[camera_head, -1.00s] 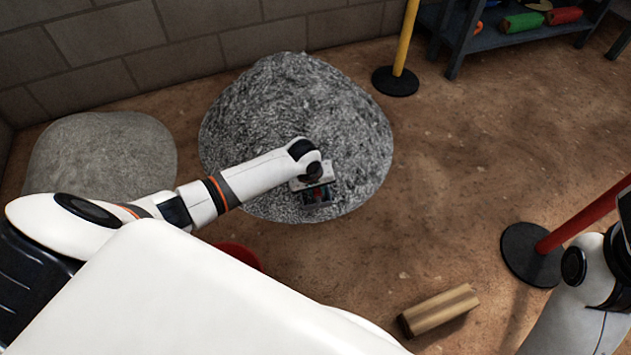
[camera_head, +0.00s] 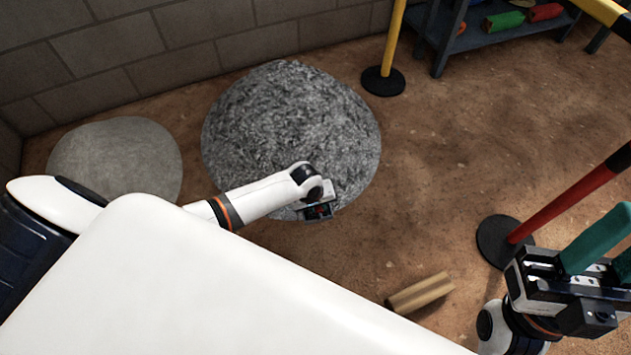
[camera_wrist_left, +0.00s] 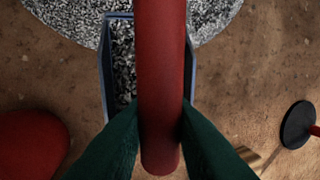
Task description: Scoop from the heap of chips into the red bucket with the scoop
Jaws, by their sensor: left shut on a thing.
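The heap of grey chips (camera_head: 285,125) lies on the dirt floor near the wall. My left gripper (camera_head: 318,209) is over its near edge. In the left wrist view its green fingers are shut on the red handle of the scoop (camera_wrist_left: 160,85). The scoop's blue-grey pan lies beyond the fingers, with grey chips in it; the handle covers its middle. The red bucket (camera_wrist_left: 32,142) shows at the lower left of the left wrist view, apart from the scoop. In the head view the bucket is hidden. My right gripper (camera_head: 610,248) is at the right edge, teal fingers apart and partly cut off.
A yellow post (camera_head: 393,45) and a red post (camera_head: 560,208) stand on black bases. A wooden block (camera_head: 420,293) lies on the floor. A shelf (camera_head: 480,42) stands at the back.

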